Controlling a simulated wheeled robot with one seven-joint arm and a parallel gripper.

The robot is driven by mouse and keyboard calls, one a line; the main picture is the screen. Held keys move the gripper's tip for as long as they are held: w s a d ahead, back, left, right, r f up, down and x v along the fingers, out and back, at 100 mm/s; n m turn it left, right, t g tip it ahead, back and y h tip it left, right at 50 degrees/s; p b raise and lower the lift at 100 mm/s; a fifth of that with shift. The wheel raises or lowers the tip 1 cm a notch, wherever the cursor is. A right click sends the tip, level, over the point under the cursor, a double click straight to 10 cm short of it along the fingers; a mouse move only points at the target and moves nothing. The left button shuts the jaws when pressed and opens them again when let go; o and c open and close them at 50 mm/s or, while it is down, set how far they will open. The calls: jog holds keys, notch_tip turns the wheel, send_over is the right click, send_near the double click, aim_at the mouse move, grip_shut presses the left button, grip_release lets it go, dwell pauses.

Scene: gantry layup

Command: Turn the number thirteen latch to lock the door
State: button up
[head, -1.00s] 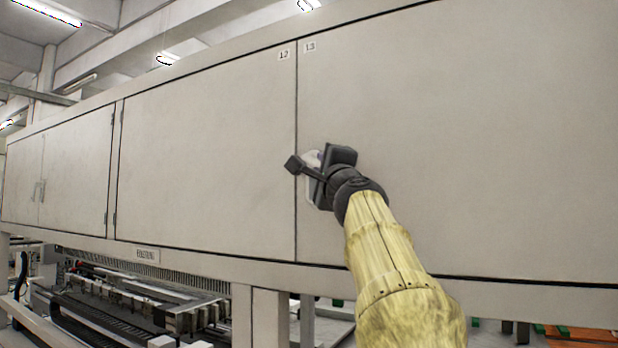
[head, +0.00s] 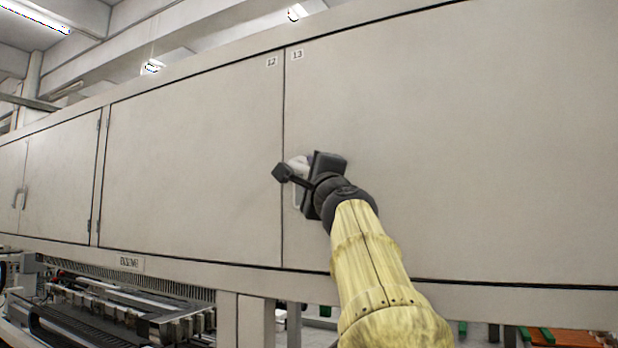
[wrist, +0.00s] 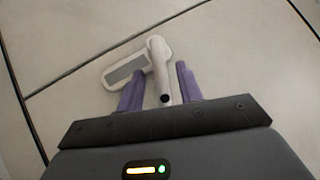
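The door marked 13 (head: 450,150) is a large beige panel. It looks flush with its neighbour along a thin vertical seam. Its white latch (head: 297,168) is near the left edge, mostly hidden behind my gripper (head: 300,180) in the head view. In the wrist view the latch's plate (wrist: 125,72) has a grey inset, and its rounded handle (wrist: 159,65) points toward the camera. My gripper's purple fingers (wrist: 160,85) stand on either side of the handle. A small gap shows on the left of the handle, so the fingers look open around it; contact on the right is unclear.
The door marked 12 (head: 190,160) adjoins on the left, with more panels (head: 50,180) beyond. A beam with a label plate (head: 130,263) runs below the doors. Machinery (head: 110,310) lies under it at lower left. The door face around my arm is clear.

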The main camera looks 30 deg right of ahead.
jog(key=b+v, duration=0.8)
jog(key=v, duration=0.7)
jog(key=shift+s, duration=0.4)
jog(key=shift+a, duration=0.15)
